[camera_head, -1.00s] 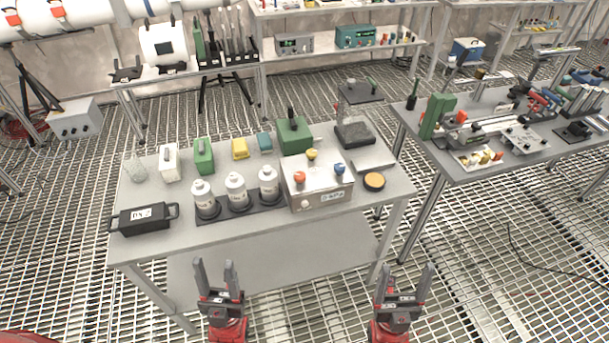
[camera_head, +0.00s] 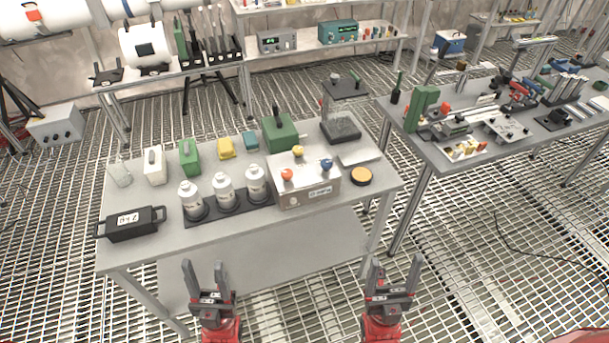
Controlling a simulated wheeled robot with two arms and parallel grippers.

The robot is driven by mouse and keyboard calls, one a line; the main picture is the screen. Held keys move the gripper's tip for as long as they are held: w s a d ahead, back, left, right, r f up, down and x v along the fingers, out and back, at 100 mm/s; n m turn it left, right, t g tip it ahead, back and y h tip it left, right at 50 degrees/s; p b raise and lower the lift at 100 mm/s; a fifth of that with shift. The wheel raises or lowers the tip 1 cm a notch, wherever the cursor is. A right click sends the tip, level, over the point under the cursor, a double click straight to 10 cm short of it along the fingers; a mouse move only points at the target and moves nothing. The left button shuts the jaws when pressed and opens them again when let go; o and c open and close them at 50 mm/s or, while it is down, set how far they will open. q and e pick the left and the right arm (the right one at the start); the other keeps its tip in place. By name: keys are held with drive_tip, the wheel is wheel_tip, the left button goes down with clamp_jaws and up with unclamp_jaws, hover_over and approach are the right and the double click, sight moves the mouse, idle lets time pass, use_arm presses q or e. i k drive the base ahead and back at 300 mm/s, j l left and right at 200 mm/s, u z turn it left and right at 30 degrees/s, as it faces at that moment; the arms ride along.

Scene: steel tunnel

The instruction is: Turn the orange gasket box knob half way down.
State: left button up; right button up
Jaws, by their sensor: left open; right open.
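The gasket box (camera_head: 309,191) is a metal box with a light top near the front right of the grey table. It carries an orange knob (camera_head: 287,174) at its left, a yellow knob (camera_head: 298,152) at the back and a blue knob (camera_head: 327,164) at the right. My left gripper (camera_head: 204,267) is open and empty in front of the table, low and left of the box. My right gripper (camera_head: 394,265) is open and empty, low and right of the box. Both are apart from the box and the knobs.
Several white bottles (camera_head: 223,186) stand on a dark tray left of the box. A black case (camera_head: 133,223) lies at the table's left end. A round orange-topped puck (camera_head: 361,176) sits right of the box. A second table (camera_head: 456,157) stands to the right.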

sight(287, 174)
drive_tip(key=i+j, duration=0.2)
drive_tip(key=j, duration=0.2)
drive_tip(key=i+j, duration=0.2)
drive_tip(key=j, duration=0.15)
drive_tip(key=i+j, duration=0.2)
drive_tip(key=j, duration=0.2)
drive_tip(key=z, duration=0.05)
